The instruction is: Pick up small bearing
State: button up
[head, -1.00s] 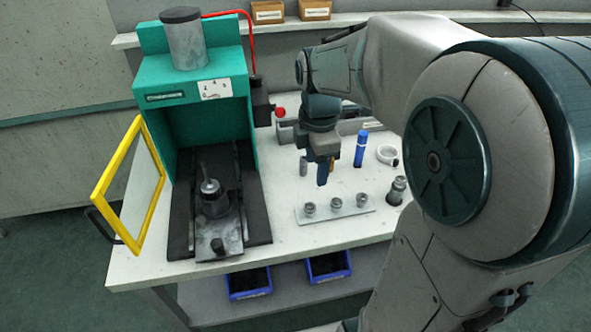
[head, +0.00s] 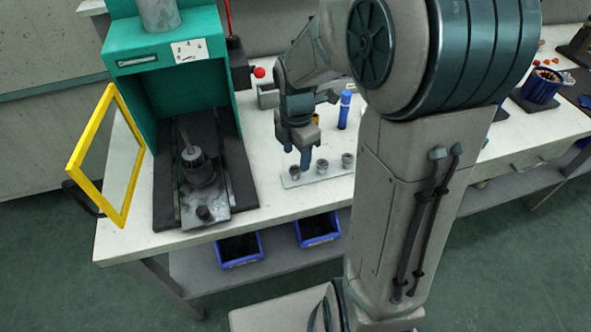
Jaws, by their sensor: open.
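Three small grey metal rings stand in a row on a flat pale plate (head: 311,178) on the white bench: a left ring (head: 295,172), a middle ring (head: 322,166) and a right ring (head: 348,160). I cannot tell from their size which one is the small bearing. My gripper (head: 305,165) points down at the row, its fingers showing between the left and middle rings. It is open, with nothing seen in it. Its near finger hides the far one, and I cannot tell whether it touches a ring.
A green press (head: 173,58) with an open yellow guard frame (head: 122,190) stands left of the plate. A blue marker-like cylinder (head: 344,110) stands behind the rings. Blue bins (head: 240,248) sit under the bench edge. My arm hides the bench right of the plate.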

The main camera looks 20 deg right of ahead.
aim_at(296, 171)
jog(key=shift+w+f, duration=0.1)
jog(key=shift+f, duration=1.9)
jog(key=c, duration=0.9)
jog(key=shift+o, duration=0.2)
jog(key=shift+r, duration=0.45)
jog(key=r, duration=0.4)
jog(key=shift+d, duration=0.25)
jog(key=s+d+r, duration=0.6)
jog(key=d, duration=0.3)
jog(key=shift+s, duration=0.35)
